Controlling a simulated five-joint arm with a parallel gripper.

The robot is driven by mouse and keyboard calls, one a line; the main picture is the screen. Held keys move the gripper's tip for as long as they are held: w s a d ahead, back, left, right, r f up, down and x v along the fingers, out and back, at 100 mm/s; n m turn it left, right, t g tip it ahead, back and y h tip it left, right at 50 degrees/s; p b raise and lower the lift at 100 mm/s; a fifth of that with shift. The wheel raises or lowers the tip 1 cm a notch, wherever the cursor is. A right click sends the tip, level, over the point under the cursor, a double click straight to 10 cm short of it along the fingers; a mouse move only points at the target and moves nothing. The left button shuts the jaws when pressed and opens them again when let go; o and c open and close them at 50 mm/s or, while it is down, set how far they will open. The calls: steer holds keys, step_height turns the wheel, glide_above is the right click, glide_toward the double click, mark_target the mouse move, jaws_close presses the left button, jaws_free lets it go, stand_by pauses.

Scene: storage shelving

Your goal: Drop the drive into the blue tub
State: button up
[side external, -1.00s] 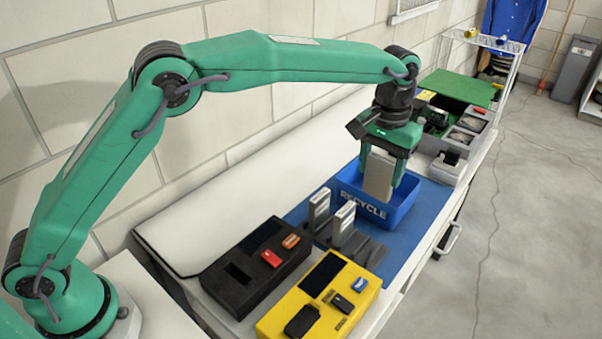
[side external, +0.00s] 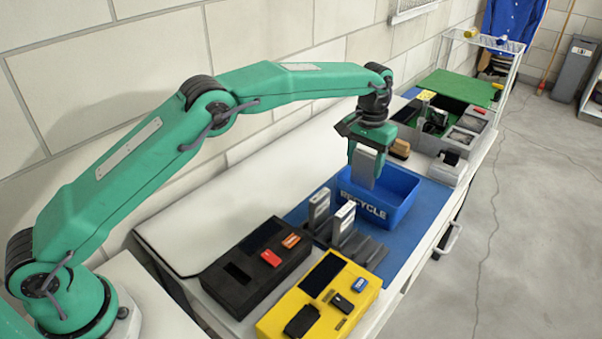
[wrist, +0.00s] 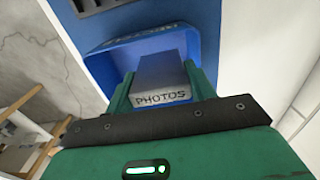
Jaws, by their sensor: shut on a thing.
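My gripper (side external: 368,158) is shut on a grey drive (side external: 363,168), which hangs upright between the green fingers. In the wrist view the drive (wrist: 161,75) has a label reading "PHOTOS". The blue tub (side external: 366,212), marked "RECYCLE", stands on a blue mat. In the side view the drive is at the tub's back left rim, its lower end overlapping the opening. In the wrist view the tub (wrist: 108,62) lies beyond the drive. I cannot tell whether the drive's lower end is below the rim.
A rack (side external: 358,248) with two upright drives stands in front of the tub. A black box (side external: 256,262) and a yellow box (side external: 318,296) holding small items are nearer. A grey organiser (side external: 452,125) and a brown object (side external: 400,148) are behind the tub.

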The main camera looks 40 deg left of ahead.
mark_target(361, 184)
steer(key=shift+w+a+f, duration=0.1)
steer(key=shift+f, duration=1.9)
steer(key=shift+f, duration=0.65)
steer(key=o, duration=1.2)
steer(key=shift+r, duration=0.1)
step_height(361, 184, up, 12)
steer(key=shift+r, duration=0.5)
